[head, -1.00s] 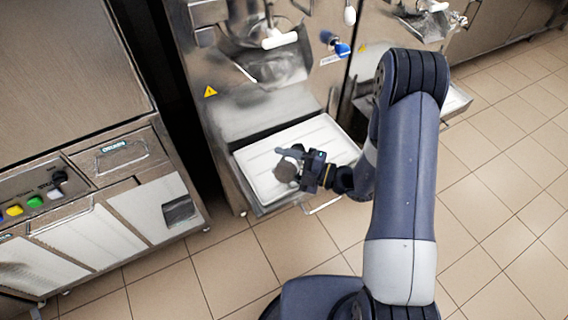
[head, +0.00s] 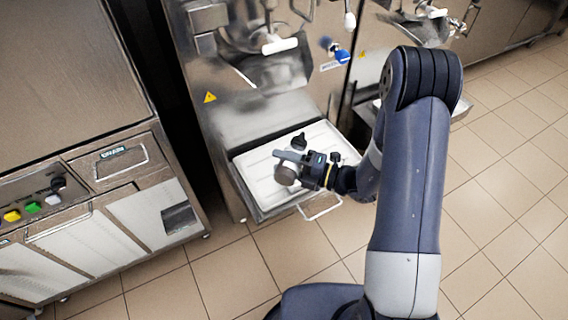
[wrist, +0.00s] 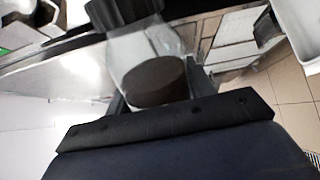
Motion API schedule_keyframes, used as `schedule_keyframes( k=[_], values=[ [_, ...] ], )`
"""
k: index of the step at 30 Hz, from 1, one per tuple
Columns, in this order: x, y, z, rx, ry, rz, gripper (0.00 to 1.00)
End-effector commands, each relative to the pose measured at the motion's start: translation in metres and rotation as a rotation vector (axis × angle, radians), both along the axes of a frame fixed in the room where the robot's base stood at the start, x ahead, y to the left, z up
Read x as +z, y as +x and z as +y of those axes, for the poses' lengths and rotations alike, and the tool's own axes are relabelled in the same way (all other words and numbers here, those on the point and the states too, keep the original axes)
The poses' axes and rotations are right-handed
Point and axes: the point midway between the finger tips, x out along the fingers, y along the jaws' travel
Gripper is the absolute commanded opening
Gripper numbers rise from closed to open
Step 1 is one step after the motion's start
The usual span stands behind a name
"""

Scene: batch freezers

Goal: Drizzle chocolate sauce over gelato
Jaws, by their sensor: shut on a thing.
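My gripper (head: 308,168) is shut on a clear bottle with dark brown sauce in one end, over a white tray at the front of the machine. In the wrist view the bottle (wrist: 155,80) sits between my fingers, its black cap (wrist: 122,12) at the far end. In the head view the bottle's rounded body (head: 285,175) shows on the near side of the fingers, and a black part, apparently the cap (head: 299,141), shows on the far side. The bottle looks tilted. I cannot make out any gelato in either view.
The white tray (head: 256,172) lies below my gripper, under the steel batch freezer (head: 226,128) with its white-handled spout (head: 279,46). A steel cabinet with colored buttons (head: 33,206) stands at the left. The tiled floor (head: 510,240) at the right is clear.

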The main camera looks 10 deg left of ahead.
Motion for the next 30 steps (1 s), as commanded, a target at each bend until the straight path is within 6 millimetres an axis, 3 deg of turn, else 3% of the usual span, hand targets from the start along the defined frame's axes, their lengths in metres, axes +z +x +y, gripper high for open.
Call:
schedule_keyframes(
  k=[8,22,30],
  values=[
    [0.003,0.0,0.0,0.0,-0.006,-0.03,0.23],
    [0.026,0.0,0.0,0.0,-0.08,-0.328,0.23],
    [0.03,0.0,0.0,0.0,-0.095,-0.389,0.23]
  ],
)
